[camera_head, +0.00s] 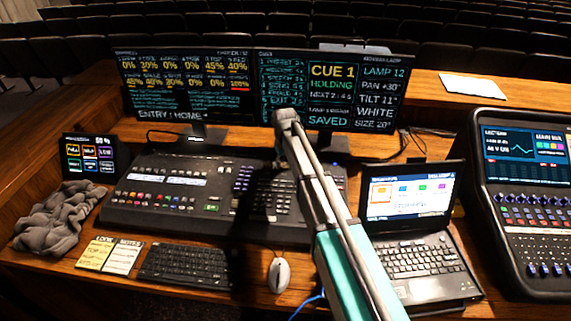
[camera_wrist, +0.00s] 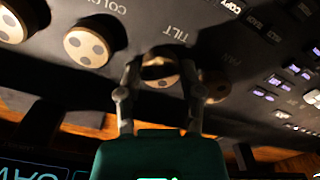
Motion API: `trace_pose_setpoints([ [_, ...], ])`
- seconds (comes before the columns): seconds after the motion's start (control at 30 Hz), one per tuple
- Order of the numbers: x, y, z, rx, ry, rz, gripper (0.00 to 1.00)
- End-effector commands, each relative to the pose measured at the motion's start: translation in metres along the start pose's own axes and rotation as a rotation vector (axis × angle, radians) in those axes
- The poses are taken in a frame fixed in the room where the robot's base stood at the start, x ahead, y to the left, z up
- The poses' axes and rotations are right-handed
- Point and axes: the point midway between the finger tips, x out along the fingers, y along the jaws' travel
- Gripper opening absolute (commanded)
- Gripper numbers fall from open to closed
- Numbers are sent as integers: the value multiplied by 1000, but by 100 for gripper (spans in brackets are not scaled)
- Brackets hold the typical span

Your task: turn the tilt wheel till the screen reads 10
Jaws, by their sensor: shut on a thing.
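The right-hand monitor (camera_head: 385,125) reads "TILT 11°" in its right column. In the wrist view the tilt wheel (camera_wrist: 160,80), a pale disc with dark round spots, sits beside the printed word "TILT". The fingers of my gripper (camera_wrist: 161,72) stand on either side of this wheel and are shut on it. Part of the wheel is in shadow. In the head view my arm reaches over the lighting console (camera_head: 180,190) and hides the wheel and my gripper.
More wheels of the same kind (camera_wrist: 88,46) lie to the left, and the pan wheel (camera_wrist: 216,86) is close on the right. A laptop (camera_head: 425,265), a mouse (camera_head: 279,275), a keyboard (camera_head: 185,265) and a grey cloth (camera_head: 58,222) are on the desk.

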Motion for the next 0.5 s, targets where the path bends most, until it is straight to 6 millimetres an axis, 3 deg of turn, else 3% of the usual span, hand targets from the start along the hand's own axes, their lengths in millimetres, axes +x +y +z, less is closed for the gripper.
trace_pose_setpoints([
  [0.47, 0, 0, 0, -24, -1, 0, 1],
  [0.5, 0, 0, 0, -24, -1, 0, 53],
])
